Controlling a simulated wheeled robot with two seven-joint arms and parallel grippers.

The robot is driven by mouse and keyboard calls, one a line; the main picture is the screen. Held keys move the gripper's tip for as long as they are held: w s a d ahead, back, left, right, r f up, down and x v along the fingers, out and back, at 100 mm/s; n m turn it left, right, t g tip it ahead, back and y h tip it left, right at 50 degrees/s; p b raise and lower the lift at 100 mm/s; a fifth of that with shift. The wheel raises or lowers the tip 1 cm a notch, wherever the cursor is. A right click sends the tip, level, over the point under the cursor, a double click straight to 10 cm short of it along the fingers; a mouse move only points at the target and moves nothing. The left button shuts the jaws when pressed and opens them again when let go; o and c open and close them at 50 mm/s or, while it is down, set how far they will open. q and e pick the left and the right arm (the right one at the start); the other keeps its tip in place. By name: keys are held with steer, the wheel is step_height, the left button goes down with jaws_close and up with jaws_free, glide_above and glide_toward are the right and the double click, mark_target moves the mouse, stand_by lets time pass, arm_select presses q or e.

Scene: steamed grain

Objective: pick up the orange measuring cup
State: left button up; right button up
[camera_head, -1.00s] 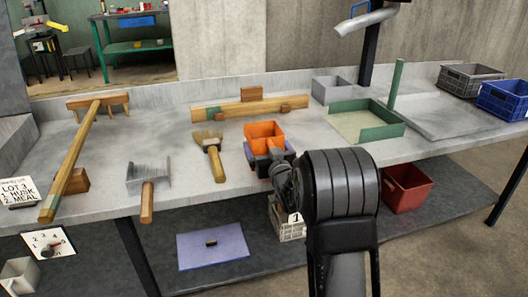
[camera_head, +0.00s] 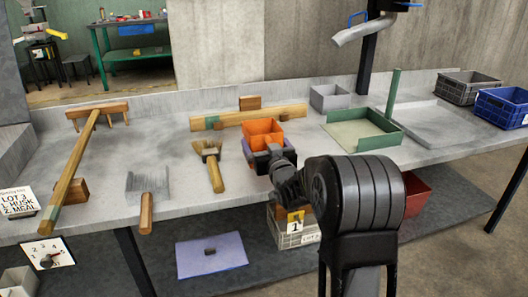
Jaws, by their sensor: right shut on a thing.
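The orange measuring cup (camera_head: 264,130) is a boxy, open-topped cup near the middle of the bench, just in front of the long wooden bar. Purple and dark parts show directly under and around its lower half. My right gripper (camera_head: 269,158) is at the cup's near side, reaching in from the lower right, and is shut on it. The fingertips are partly hidden by the wrist and the cup's lower part. I cannot tell for sure whether the cup's bottom is clear of the bench. My left gripper is out of view.
A brush (camera_head: 211,165) lies just left of the cup. The wooden bar (camera_head: 245,117) lies behind it.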

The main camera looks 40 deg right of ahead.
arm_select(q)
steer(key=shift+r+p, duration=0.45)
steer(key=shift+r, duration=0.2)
arm_select(e)
step_height(320, 180, up, 6)
steer(key=shift+f, duration=0.15)
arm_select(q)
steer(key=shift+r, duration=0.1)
arm_select(e)
steer(key=shift+a, duration=0.1)
stand_by(0.6)
